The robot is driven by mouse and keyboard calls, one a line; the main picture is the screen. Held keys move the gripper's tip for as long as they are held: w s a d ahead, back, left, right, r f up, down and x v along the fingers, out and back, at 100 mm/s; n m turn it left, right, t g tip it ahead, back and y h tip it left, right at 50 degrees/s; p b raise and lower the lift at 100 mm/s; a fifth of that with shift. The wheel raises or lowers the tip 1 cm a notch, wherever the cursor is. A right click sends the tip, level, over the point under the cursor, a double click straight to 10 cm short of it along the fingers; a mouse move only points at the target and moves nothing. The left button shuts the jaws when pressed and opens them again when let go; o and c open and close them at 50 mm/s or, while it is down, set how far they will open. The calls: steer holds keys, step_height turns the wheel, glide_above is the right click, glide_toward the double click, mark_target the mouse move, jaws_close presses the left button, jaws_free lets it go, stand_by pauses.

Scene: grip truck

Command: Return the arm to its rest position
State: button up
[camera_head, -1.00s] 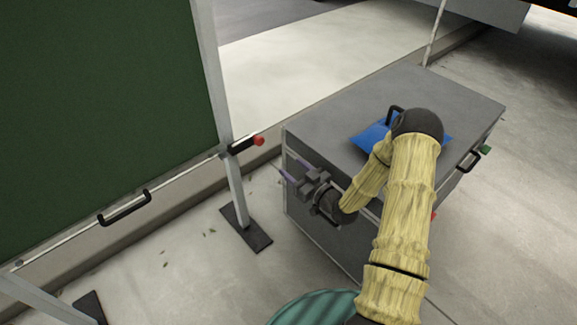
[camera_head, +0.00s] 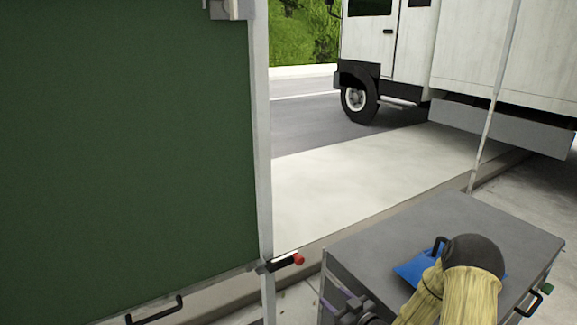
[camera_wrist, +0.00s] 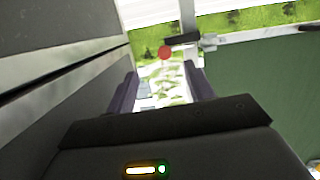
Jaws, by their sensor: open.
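My gripper (camera_head: 338,300) sits low in the head view, beside the left side of a grey case (camera_head: 440,225), and is partly cut off by the bottom edge. In the wrist view my gripper (camera_wrist: 163,82) has its two dark purple fingers apart with nothing between them. My yellow arm bends in front of the case and hides part of its top. A red knob (camera_head: 299,260) on a dark bar shows beyond the fingers; it also shows in the wrist view (camera_wrist: 165,53).
A blue piece with a black handle (camera_head: 412,270) lies on the case top. A green board (camera_head: 125,150) in a pale frame stands on the left, with a black handle (camera_head: 155,312) below. A white truck (camera_head: 385,45) stands on the road behind. Pale pavement beyond the case is clear.

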steer(key=s+r+m+g+h, duration=0.35)
steer(key=s+r+g, duration=0.3)
steer(key=s, duration=0.55)
steer(key=s+r+m+g+h, duration=0.3)
steer(key=s+r+g+h, duration=0.2)
steer(key=s+r, duration=0.5)
step_height(320, 180, up, 32)
steer(key=s+p, duration=0.2)
steer(key=p, duration=3.3)
steer(key=shift+d+r+p, duration=0.15)
steer(key=shift+r+p, duration=0.1)
steer(key=shift+p, duration=0.05)
steer(key=shift+t, duration=0.25)
